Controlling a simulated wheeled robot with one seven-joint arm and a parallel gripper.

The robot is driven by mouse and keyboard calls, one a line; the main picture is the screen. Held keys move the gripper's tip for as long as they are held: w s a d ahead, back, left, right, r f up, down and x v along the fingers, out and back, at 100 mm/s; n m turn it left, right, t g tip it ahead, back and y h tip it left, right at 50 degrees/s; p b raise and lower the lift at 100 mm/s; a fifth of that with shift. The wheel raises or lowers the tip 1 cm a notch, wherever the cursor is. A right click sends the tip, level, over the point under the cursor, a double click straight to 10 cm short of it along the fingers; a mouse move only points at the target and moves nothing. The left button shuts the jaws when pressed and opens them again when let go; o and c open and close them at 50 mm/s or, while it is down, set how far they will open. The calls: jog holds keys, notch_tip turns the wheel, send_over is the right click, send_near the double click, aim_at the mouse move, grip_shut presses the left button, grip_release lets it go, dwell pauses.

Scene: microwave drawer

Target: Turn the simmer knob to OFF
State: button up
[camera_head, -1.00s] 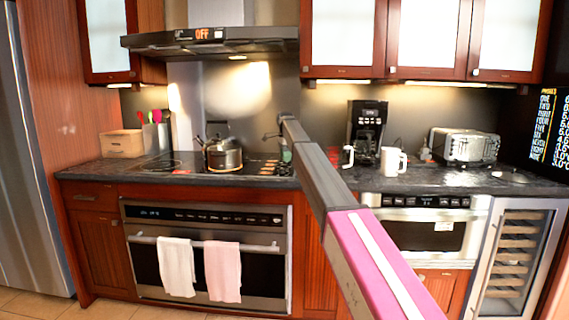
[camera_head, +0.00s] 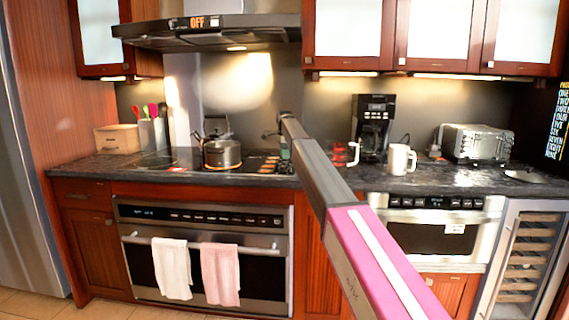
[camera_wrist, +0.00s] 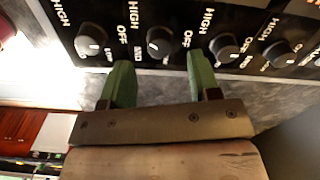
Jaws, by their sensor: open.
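A row of several black knobs shows in the wrist view on a dark panel with white HIGH, OFF and other labels. One knob (camera_wrist: 160,42) sits just beyond and between my fingertips, with another knob (camera_wrist: 224,46) to its right and one (camera_wrist: 91,40) to its left. I cannot tell which is the simmer knob. My gripper (camera_wrist: 158,58) has two green fingers, open and apart with nothing between them. In the head view my gripper (camera_head: 279,149) is small, at the right end of the cooktop (camera_head: 140,160), and the knobs are not clear there.
A kettle (camera_head: 222,153) stands on the cooktop left of my gripper. To the right, a white mug (camera_head: 399,160), a coffee maker (camera_head: 373,125) and a toaster (camera_head: 478,143) stand on the counter. The range hood (camera_head: 210,32) hangs above.

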aim_at(284, 164)
notch_tip(284, 164, down, 4)
jog(key=shift+f, duration=0.15)
jog(key=shift+c, duration=0.3)
jog(key=c, duration=0.9)
jog(key=shift+o, duration=0.2)
